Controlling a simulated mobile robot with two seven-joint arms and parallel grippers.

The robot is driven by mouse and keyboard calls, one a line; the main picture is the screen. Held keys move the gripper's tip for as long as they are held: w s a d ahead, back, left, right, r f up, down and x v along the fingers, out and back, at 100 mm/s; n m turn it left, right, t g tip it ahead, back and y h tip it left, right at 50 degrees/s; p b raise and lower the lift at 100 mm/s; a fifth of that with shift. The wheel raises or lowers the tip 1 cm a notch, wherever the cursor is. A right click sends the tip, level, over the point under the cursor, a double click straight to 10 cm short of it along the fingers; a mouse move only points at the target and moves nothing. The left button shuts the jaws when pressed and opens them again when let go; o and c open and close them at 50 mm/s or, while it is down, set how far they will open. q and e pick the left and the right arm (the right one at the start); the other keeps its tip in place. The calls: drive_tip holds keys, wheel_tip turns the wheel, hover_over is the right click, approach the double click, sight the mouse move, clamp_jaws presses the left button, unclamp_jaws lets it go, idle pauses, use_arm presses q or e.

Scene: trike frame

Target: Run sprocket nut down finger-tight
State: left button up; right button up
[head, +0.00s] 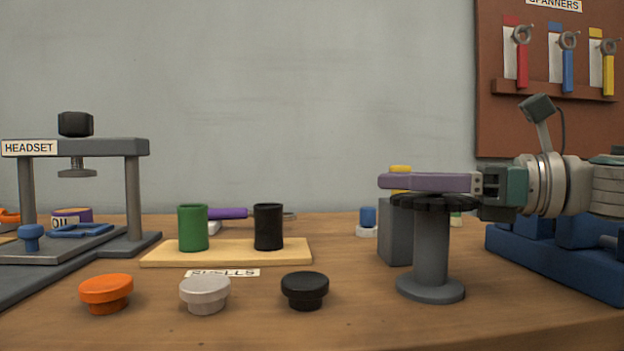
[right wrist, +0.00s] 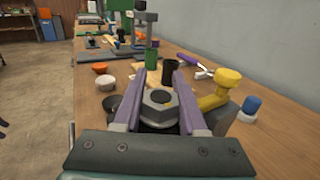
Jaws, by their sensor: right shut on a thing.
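My right gripper (head: 384,181), with long purple fingers, lies level just above a black toothed sprocket (head: 432,203) on top of a grey round post (head: 432,250). In the right wrist view the fingers (right wrist: 155,74) are shut on the sides of a grey hex sprocket nut (right wrist: 159,103) with a dark centre. The nut sits between the fingers, over the sprocket. In the head view the fingers hide the nut. Whether the nut is seated on the sprocket cannot be told.
A yellow-handled part (right wrist: 228,88) stands close beside the right finger. A grey block (head: 396,235) stands behind the post, and a blue stand (head: 560,262) lies right. Green (head: 193,228) and black (head: 268,227) cups stand left. Orange (head: 106,293), grey (head: 205,294) and black (head: 304,290) knobs lie in front.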

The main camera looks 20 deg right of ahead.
clamp_jaws()
